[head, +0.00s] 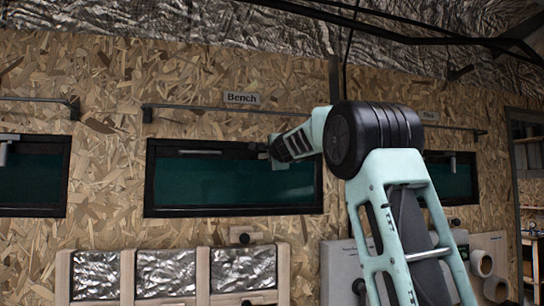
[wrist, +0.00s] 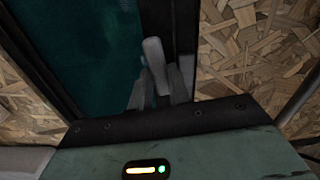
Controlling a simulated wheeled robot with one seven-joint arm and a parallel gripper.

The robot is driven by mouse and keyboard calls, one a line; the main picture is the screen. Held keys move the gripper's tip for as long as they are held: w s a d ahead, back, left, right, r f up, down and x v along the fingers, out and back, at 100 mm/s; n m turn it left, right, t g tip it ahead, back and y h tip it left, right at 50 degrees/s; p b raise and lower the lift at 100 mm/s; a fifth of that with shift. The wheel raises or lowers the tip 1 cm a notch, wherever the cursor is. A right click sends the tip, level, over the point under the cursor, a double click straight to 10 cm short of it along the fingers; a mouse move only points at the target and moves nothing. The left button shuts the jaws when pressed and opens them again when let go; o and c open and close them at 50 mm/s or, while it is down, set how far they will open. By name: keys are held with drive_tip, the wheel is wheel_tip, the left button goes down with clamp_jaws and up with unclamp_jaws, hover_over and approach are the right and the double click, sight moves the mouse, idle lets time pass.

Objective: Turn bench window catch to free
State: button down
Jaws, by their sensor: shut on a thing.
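The bench window (head: 232,183) is a dark green pane in a black frame, under the "Bench" sign (head: 241,99) in the head view. My gripper (head: 268,152) is at the window's upper right, with my arm reaching in from the right. In the wrist view, a pale grey lever, the window catch (wrist: 154,52), stands up between the fingers of my gripper (wrist: 160,86). The gripper is shut on the catch. The catch's base is hidden by the fingers, and my arm covers that corner in the head view.
Another window (head: 30,180) is at the left and one (head: 452,178) at the right behind my arm. A grey rail (head: 200,107) runs above the bench window. Below is a wooden rack (head: 128,275) with foil-like panels. The chipboard wall (head: 110,190) between windows is clear.

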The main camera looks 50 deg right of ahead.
drive_tip(key=shift+r+m, duration=0.1)
drive_tip(key=shift+m, duration=0.5)
drive_tip(key=c, duration=1.3)
unclamp_jaws()
drive_tip(key=shift+s, duration=0.1)
drive_tip(key=v, duration=1.7)
drive_tip(key=shift+a, duration=0.15)
